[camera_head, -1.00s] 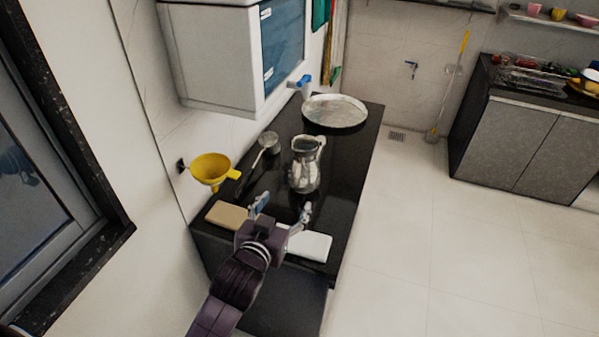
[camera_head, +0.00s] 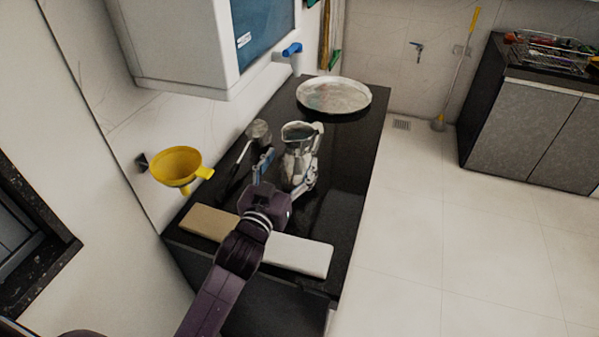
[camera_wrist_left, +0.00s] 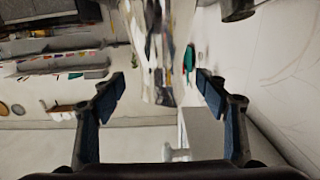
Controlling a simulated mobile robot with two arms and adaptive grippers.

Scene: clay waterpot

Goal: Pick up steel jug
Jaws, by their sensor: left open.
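The steel jug (camera_head: 297,150) stands upright on the dark counter (camera_head: 345,195), shiny, with its open top showing. My left gripper (camera_head: 287,172) is open right at the jug, with one finger on its left side and the other by its right side. In the left wrist view the jug (camera_wrist_left: 152,45) shows between and beyond the two open fingers of my gripper (camera_wrist_left: 162,95), partly cut off at the top. I cannot tell whether the fingers touch it. My right gripper is not in view.
A round steel tray (camera_head: 334,97) lies behind the jug. A ladle (camera_head: 258,132) lies to its left. A yellow funnel (camera_head: 176,167) is at the wall. A tan block (camera_head: 208,223) and a white block (camera_head: 300,256) lie in front. A blue-fronted dispenser (camera_head: 266,35) hangs above.

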